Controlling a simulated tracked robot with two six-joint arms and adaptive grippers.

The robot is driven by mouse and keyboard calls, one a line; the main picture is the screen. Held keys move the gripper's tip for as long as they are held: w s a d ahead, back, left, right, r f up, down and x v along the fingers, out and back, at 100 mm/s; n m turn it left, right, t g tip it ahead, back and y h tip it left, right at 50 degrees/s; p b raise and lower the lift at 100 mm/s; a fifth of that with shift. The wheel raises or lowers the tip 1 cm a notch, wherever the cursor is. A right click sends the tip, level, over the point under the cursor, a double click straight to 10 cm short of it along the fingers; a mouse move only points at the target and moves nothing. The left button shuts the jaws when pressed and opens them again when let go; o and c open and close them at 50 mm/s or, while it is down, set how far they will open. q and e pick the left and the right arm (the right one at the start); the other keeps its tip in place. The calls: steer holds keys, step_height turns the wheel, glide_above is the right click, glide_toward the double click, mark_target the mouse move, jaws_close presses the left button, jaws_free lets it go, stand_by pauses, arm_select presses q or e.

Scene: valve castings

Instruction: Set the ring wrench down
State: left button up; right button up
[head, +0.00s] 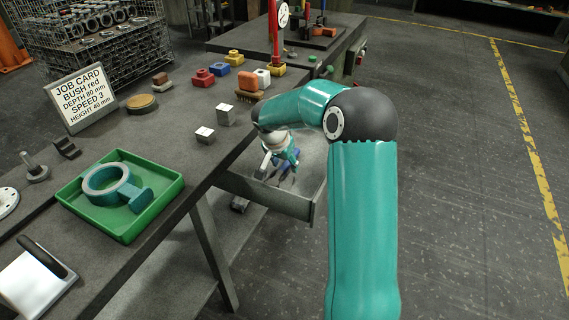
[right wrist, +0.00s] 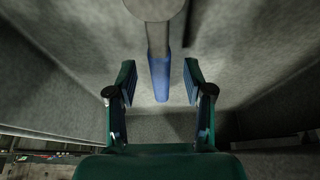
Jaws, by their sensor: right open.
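My right gripper (head: 285,172) is inside the open grey drawer (head: 262,194) under the bench edge. In the right wrist view, the jaws (right wrist: 160,80) are apart. A tool with a blue handle end (right wrist: 160,78) and a grey shaft, likely the ring wrench, lies in the drawer, its handle showing between the fingers with a gap on each side. A grey round part shows at its far end, cut by the top edge; I cannot tell whether it is a ring. My left gripper is not in view.
A green tray (head: 152,222) with a teal ring-shaped casting (head: 108,182) sits on the bench. Metal blocks (head: 224,114), coloured castings (head: 203,77) and a job card (head: 81,97) stand behind. The floor to the right is clear.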

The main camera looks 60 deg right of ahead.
steer(key=v, duration=1.1)
steer(key=shift+r, duration=0.25)
steer(key=shift+a, duration=0.15)
